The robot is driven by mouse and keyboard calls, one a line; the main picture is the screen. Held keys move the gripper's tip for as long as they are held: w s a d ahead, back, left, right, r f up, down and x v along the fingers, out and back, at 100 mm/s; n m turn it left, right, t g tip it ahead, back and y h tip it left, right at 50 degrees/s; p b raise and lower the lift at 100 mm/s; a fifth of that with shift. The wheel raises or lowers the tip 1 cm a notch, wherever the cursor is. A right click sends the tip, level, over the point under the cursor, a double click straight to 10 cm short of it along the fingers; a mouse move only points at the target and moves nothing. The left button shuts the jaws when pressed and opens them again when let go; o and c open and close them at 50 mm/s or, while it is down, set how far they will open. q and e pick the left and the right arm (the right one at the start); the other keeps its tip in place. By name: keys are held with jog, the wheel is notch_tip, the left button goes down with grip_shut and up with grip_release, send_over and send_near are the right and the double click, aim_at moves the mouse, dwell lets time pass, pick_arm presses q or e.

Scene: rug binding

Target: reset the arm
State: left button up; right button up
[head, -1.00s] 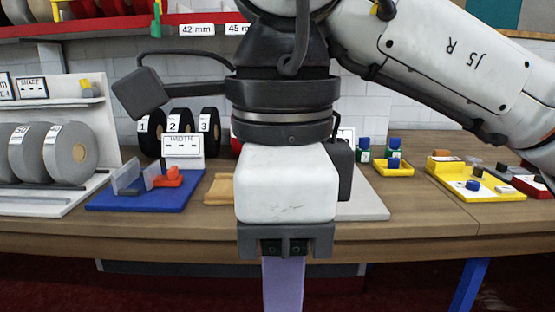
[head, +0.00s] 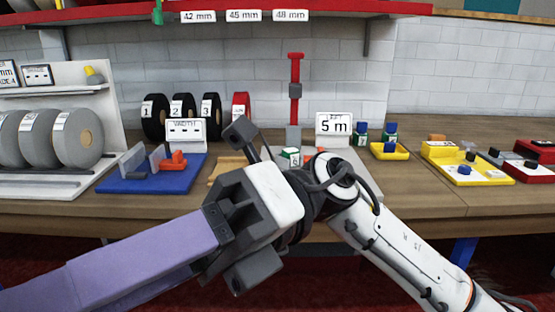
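My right arm comes in from the lower right. Its gripper (head: 140,262) is in front of the table and points to the lower left. A long purple part extends from the dark gripper mount and runs off the left edge of the picture, so its tip is hidden. I see only one purple side, and cannot tell whether the fingers are apart or together. No object is clearly held. My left gripper is not in view.
The wooden table (head: 455,213) holds a blue tray (head: 135,184) with an orange piece, a rack of grey rolls (head: 78,138), numbered black rolls (head: 183,118), a red post (head: 295,75), a "5 m" sign (head: 333,125) and yellow trays (head: 460,160). My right wrist hides part of the middle.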

jog(key=w+d+m+t+y+p, duration=0.1)
jog(key=w+d+m+t+y, duration=0.2)
jog(key=w+m+t+y, duration=0.6)
jog(key=w+d+m+t+y+p, duration=0.15)
jog(key=w+m+t+y, duration=0.25)
jog(key=w+m+t, duration=0.5)
jog(key=w+d+f+m+t+h, duration=0.4)
jog(key=f+m+t+h, duration=0.25)
jog(key=m, duration=0.45)
jog(key=w+d+f+m+t+h, duration=0.35)
jog(key=f+m+t+h, duration=0.3)
jog(key=m, duration=0.35)
jog(key=s+d+f+m+g+h+p, duration=0.1)
jog(key=s+d+f+m+h, duration=0.15)
jog(key=f, duration=0.55)
jog(key=s+d+f+m+g+h, duration=0.1)
jog(key=d+f+m+h, duration=0.25)
jog(key=f, duration=0.45)
jog(key=s+d+f+m+g+h+p, duration=0.15)
jog(key=d+f, duration=0.25)
jog(key=f, duration=0.4)
jog(key=s+d+f+m+g+h, duration=0.1)
jog(key=s+d+f+g, duration=0.2)
jog(key=s+f, duration=0.4)
jog(key=s+d+f+m+g+h, duration=0.2)
jog(key=s+d+f+g, duration=0.1)
jog(key=s+f, duration=0.4)
jog(key=shift+s+f, duration=0.25)
jog(key=shift+s, duration=0.7)
